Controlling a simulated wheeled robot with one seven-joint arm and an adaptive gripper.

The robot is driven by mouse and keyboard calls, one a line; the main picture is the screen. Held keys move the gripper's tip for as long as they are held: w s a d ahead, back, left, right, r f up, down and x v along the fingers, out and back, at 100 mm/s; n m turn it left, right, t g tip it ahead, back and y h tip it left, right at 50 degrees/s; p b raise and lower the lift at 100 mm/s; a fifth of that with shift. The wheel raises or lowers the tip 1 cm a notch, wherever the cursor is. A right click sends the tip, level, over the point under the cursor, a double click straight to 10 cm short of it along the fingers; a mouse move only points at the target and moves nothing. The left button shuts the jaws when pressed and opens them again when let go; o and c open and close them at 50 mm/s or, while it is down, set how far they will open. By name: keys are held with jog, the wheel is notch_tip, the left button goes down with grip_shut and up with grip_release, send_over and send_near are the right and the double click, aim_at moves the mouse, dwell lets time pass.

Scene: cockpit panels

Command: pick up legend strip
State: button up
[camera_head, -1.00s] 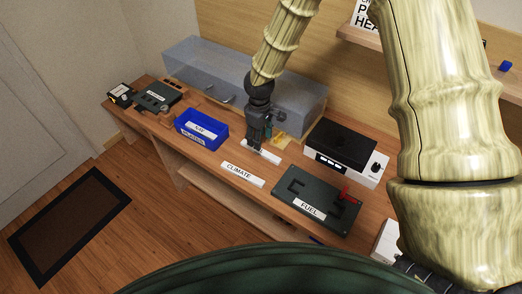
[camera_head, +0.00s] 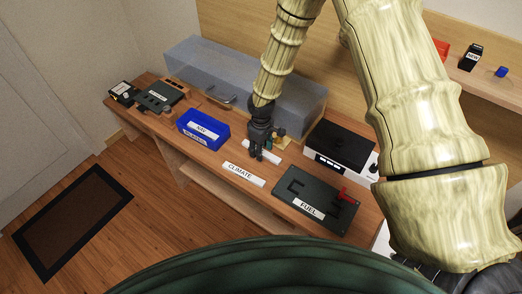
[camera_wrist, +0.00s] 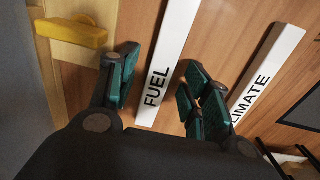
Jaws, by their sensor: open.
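A white strip lettered FUEL (camera_wrist: 168,62) lies on the wooden desktop, between and below the open fingers of my gripper (camera_wrist: 160,74) in the wrist view. I cannot tell whether the fingers touch it. In the head view part of this white strip (camera_head: 271,156) shows beside my gripper (camera_head: 257,157), which hides the rest. A second white strip, lettered CLIMATE (camera_head: 243,174), lies nearer the desk's front edge; it also shows to the right of the fingers in the wrist view (camera_wrist: 268,72). My gripper is open and empty.
A blue bin (camera_head: 203,128) stands left of my gripper. A dark panel with a FUEL label (camera_head: 310,208) and red lever is at right front. A black-topped white box (camera_head: 341,145) is behind it. A yellow piece (camera_wrist: 72,33) lies close left of the fingers.

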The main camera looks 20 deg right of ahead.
jog(key=shift+f, duration=0.15)
grip_shut()
dwell(0.4)
